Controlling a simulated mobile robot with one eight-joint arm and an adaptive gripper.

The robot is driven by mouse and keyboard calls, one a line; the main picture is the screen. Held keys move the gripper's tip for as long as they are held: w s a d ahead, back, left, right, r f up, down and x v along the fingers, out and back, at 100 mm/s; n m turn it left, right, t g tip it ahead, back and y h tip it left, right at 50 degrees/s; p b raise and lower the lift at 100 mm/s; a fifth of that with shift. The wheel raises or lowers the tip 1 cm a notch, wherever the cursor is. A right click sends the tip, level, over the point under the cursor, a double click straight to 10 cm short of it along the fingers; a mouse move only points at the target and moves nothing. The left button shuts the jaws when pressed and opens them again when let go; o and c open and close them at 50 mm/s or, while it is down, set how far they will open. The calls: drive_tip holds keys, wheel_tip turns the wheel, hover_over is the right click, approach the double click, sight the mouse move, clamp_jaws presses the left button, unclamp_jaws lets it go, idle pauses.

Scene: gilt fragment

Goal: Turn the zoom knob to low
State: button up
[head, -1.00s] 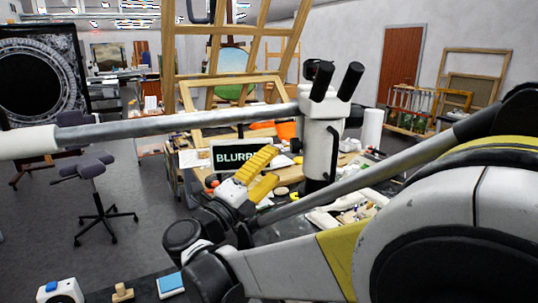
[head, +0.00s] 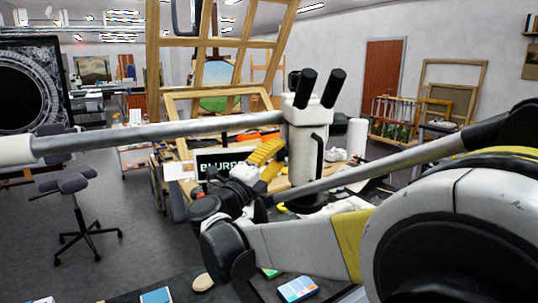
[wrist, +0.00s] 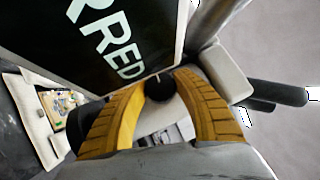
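A white stereo microscope (head: 304,150) with two black eyepieces hangs on a long grey boom in the head view. A round black knob (wrist: 159,88) with a white mark shows in the wrist view, on the microscope's side; it looks like the zoom knob. My gripper (head: 270,155) with yellow fingers is beside the microscope body. In the wrist view my gripper (wrist: 160,80) has its fingers apart, one on each side of the knob. Whether they touch it, I cannot tell. A dark screen reading "BLURRED" (head: 221,164) stands behind; part of its lettering shows in the wrist view (wrist: 110,45).
The boom (head: 160,133) crosses the left of the head view at microscope height. A wooden easel (head: 160,60) stands behind. Blue and white boxes (head: 297,289) lie on the near dark table. A rolling stool (head: 75,185) stands on open floor at left.

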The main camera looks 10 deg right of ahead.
drive_tip(key=shift+c, duration=1.4)
drive_tip(key=shift+r+n+y+p, duration=0.3)
drive_tip(key=shift+p, duration=0.6)
drive_tip(key=shift+f+n+y+p, duration=0.15)
drive_tip(key=shift+n+y+p, duration=0.25)
drive_tip(key=shift+p, duration=0.1)
drive_tip(key=shift+f, duration=0.1)
drive_tip(key=o, duration=1.2)
drive_tip(key=shift+s, duration=0.1)
